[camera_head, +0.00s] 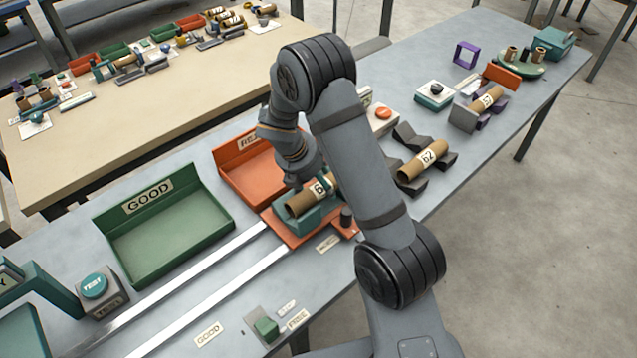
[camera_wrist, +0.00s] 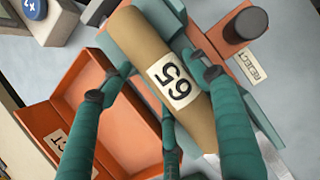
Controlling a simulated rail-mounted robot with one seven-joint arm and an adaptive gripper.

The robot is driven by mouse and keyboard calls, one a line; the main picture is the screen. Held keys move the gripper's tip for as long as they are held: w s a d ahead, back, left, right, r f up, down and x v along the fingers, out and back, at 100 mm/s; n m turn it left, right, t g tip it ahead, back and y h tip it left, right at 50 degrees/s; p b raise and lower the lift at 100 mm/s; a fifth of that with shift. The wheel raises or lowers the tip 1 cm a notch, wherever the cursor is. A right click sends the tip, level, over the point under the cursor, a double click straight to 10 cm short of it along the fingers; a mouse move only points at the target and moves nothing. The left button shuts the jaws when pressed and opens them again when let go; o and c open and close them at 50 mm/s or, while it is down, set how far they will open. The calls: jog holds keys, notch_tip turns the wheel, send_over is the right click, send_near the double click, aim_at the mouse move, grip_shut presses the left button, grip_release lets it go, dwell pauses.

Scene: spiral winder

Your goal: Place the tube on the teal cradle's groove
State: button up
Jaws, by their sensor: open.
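A brown cardboard tube with a white label reading 65 (camera_wrist: 158,60) lies along the teal cradle; in the head view the tube (camera_head: 300,204) sits low in it, partly behind my arm. The teal cradle (camera_head: 312,224) is on an orange carriage (camera_head: 281,230); in the wrist view parts of the cradle (camera_wrist: 262,98) show beside the tube. Whether the tube rests fully in the groove is hard to tell. My gripper (camera_wrist: 160,72) is open, its teal fingers on both sides of the tube. Contact between fingers and tube cannot be made out.
An orange tray (camera_head: 243,165) stands just behind the cradle, and a green GOOD tray (camera_head: 170,240) to the left. Two pale rails (camera_head: 190,285) run left from the carriage. A dark knob (camera_wrist: 252,22) stands by the REJECT label. Another tube marked 62 (camera_head: 422,160) lies on dark supports to the right.

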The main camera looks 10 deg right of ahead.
jog(key=p+v, duration=0.1)
jog(key=v, duration=1.1)
jog(key=shift+r, duration=0.15)
